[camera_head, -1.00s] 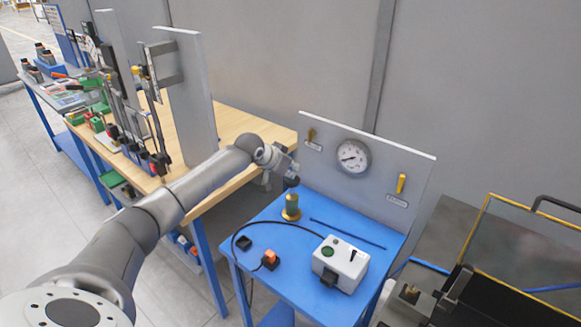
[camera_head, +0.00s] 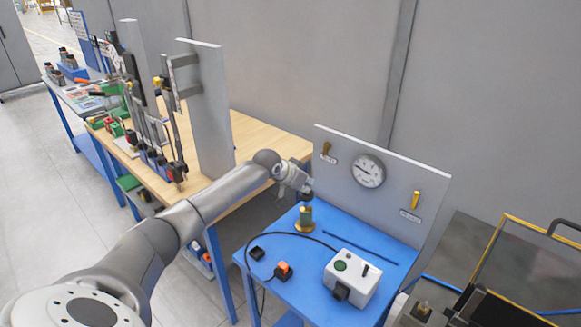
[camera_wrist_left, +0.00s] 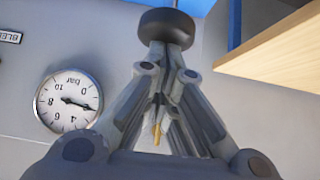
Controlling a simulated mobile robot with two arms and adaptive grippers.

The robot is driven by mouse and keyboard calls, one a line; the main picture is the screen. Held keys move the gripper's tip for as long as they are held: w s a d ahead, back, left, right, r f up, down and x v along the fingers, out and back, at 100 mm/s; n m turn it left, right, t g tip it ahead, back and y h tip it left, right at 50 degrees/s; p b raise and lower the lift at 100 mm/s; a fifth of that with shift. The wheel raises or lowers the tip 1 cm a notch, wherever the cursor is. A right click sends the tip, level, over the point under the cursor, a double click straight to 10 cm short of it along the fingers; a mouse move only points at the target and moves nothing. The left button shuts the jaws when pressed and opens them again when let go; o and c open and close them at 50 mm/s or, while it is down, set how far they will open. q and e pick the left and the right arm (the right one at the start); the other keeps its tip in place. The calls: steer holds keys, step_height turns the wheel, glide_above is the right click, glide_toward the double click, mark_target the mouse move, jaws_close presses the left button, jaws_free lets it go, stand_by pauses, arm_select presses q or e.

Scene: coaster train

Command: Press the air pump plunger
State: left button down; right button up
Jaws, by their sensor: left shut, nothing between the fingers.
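The air pump is a brass cylinder (camera_head: 306,219) standing upright on the blue table. Its black plunger knob (camera_head: 306,196) sits just above the brass body. My left gripper (camera_head: 302,187) is shut and empty, its fingertips right at the knob from above; they seem to touch it. In the left wrist view the round black knob (camera_wrist_left: 166,24) sits directly ahead of my closed fingertips (camera_wrist_left: 165,52). The stem under the knob is mostly hidden. A round pressure gauge (camera_head: 368,170) is on the grey panel behind; it also shows upside down in the left wrist view (camera_wrist_left: 67,102).
The blue table (camera_head: 330,228) also holds a white box (camera_head: 352,276) with a green button, a cable and small black and orange blocks. The grey panel (camera_head: 400,175) carries two yellow levers. A wooden workbench (camera_head: 253,130) stands close on the left.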

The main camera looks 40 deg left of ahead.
arm_select(q)
steer(key=shift+s+r, duration=0.3)
steer(key=shift+r, duration=0.1)
steer(key=b+v, duration=0.3)
steer(key=v, duration=0.6)
steer(key=shift+r, duration=0.3)
arm_select(e)
step_height(320, 180, down, 3)
steer(key=shift+r, duration=0.2)
arm_select(q)
steer(key=shift+a, duration=0.1)
stand_by(0.9)
steer(key=shift+s+r+t+b, duration=0.1)
steer(key=shift+s+t+b, duration=0.8)
steer(key=shift+t, duration=0.65)
steer(key=shift+s+r+t+b, duration=0.1)
steer(key=shift+s+t+b, duration=0.45)
steer(key=shift+s+t, duration=0.75)
arm_select(e)
steer(key=shift+f, duration=1.25)
